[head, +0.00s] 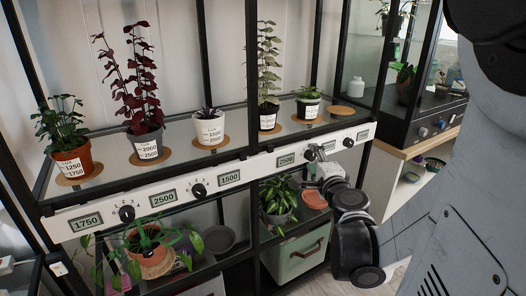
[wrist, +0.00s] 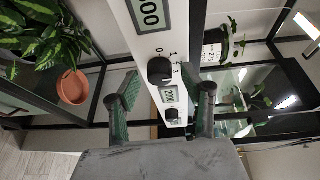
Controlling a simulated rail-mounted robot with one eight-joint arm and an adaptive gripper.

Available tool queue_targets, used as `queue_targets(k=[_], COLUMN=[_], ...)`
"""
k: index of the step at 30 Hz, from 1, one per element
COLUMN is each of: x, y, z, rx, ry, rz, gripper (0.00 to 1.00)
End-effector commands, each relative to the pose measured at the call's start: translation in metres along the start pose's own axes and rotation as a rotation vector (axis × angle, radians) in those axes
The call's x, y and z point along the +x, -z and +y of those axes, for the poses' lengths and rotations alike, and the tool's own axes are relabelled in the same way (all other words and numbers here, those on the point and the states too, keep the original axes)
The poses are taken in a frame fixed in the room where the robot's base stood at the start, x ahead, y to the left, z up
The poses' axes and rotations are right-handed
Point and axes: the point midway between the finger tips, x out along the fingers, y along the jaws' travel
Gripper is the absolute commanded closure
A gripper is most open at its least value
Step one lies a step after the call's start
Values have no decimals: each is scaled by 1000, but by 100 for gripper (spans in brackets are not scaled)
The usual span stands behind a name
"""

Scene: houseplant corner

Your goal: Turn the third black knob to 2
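The white control strip (head: 232,178) along the shelf front carries several black knobs and small displays. The third black knob (head: 312,153) from the left sits right of a display reading 2500 (head: 286,160). In the wrist view the third black knob (wrist: 160,71) shows between my fingers, with small dial numbers beside it. Its pointer is too small to read. My gripper (head: 319,170) is just in front of this knob and partly covers the strip. In the wrist view my gripper (wrist: 158,82) is open, one finger on each side, with visible gaps to the knob.
The fourth knob (head: 348,142) is close on the right; it also shows in the wrist view (wrist: 174,115). Potted plants stand on the glass shelf above. Below are a leafy plant (head: 278,198), a terracotta saucer (head: 314,199) and a green box (head: 296,252).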

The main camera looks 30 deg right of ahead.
Motion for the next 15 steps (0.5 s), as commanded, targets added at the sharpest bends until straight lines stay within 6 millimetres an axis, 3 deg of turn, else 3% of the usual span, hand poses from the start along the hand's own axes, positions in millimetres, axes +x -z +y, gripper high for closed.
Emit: queue_targets(k=[15], x=[0], y=[1], z=[-2], rx=[63], ry=[-27], rz=[-2], gripper=[57])
